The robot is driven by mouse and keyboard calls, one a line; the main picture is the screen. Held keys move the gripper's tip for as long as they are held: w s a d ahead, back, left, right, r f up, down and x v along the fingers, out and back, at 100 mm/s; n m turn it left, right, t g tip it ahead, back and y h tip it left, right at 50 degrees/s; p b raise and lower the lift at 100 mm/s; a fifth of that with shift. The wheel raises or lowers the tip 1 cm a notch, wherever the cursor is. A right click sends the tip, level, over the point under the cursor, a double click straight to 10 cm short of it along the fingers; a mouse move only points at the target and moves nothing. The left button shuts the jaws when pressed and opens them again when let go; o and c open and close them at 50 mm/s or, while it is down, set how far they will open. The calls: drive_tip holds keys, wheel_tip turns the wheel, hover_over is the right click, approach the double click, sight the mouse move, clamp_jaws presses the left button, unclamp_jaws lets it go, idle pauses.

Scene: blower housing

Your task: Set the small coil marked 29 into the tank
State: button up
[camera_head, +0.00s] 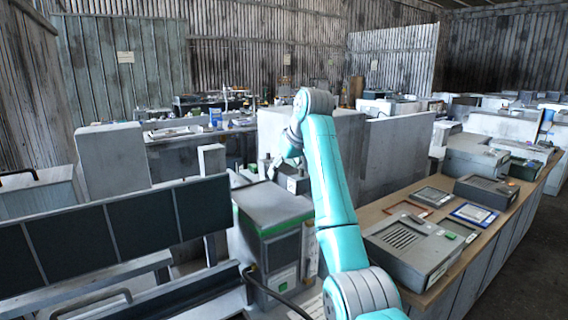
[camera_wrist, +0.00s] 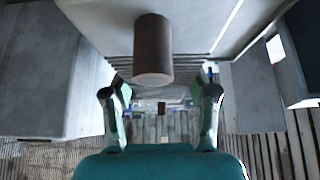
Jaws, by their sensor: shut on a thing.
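The coil appears beyond and between the fingertips. The contact is not clear, and no number can be read on it. In the head view my gripper (camera_head: 272,168) is small, far out past the arm, and the coil cannot be made out there. I cannot tell for sure which thing is the tank. A grey box with a green band (camera_head: 272,245) stands below and in front of my gripper.
A light grey panel (camera_wrist: 105,22) fills the upper wrist view behind the coil. A dark panelled barrier (camera_head: 110,232) stands at left. A bench (camera_head: 378,212) at right carries grey boxes and framed panels. Tall grey blocks (camera_head: 385,150) stand behind my arm.

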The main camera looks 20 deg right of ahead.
drive_tip(key=shift+a+f, duration=0.1)
drive_tip(key=shift+f, duration=0.55)
drive_tip(key=shift+f, duration=1.4)
idle(1.0)
drive_tip(key=o, duration=1.6)
drive_tip(key=shift+o, duration=0.2)
drive_tip(key=shift+r, duration=3.5)
